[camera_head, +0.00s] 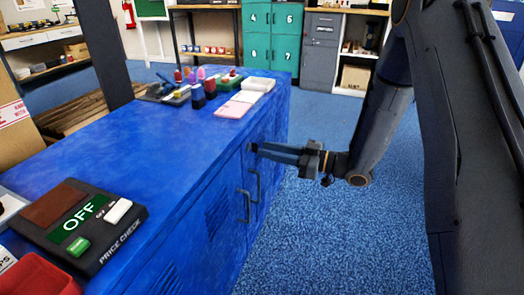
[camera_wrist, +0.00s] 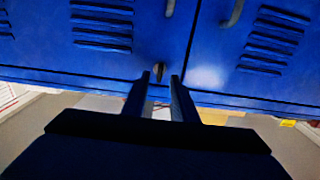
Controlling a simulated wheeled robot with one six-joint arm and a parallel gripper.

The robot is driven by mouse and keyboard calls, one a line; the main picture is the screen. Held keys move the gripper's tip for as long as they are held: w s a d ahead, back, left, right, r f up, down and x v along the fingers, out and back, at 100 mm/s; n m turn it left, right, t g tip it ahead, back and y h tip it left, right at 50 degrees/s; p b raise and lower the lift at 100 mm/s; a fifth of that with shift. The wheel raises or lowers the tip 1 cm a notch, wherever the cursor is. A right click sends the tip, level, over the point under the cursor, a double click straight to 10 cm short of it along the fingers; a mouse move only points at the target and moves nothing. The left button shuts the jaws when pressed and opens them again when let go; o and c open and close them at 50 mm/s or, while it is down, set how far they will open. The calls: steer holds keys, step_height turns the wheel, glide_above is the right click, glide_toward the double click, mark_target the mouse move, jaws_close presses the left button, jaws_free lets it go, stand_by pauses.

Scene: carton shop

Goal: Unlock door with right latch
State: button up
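The blue cabinet (camera_head: 215,215) has two doors with dark bar handles, and both doors look closed. A small dark latch (camera_wrist: 159,70) sits on the door left of the seam in the wrist view, near the door's edge. My gripper (camera_head: 258,149) reaches the upper part of the cabinet front, above the handles. In the wrist view my gripper (camera_wrist: 160,78) has its two fingers apart, one on each side of the latch. I cannot tell whether either finger touches it. In the head view the fingertips hide most of the latch.
A price-check box (camera_head: 80,225) reading OFF, a red bin (camera_head: 38,275) and several small items lie on the blue top. A dark post (camera_head: 98,45) stands at the left. Blue floor (camera_head: 330,235) is clear right of the cabinet. Green lockers (camera_head: 272,35) stand behind.

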steer(key=shift+x, duration=1.5)
steer(key=shift+c, duration=0.5)
jaws_close()
steer(key=shift+r+m+p, duration=0.1)
steer(key=shift+m+p, duration=0.3)
steer(key=m+p, duration=0.3)
steer(key=m, duration=0.2)
steer(key=m+p, duration=0.4)
steer(key=m, duration=0.2)
steer(key=m+p, duration=0.4)
steer(key=m, duration=0.1)
steer(key=shift+w+d+f+m, duration=0.15)
steer(key=shift+f+m, duration=0.1)
steer(key=shift+m, duration=0.45)
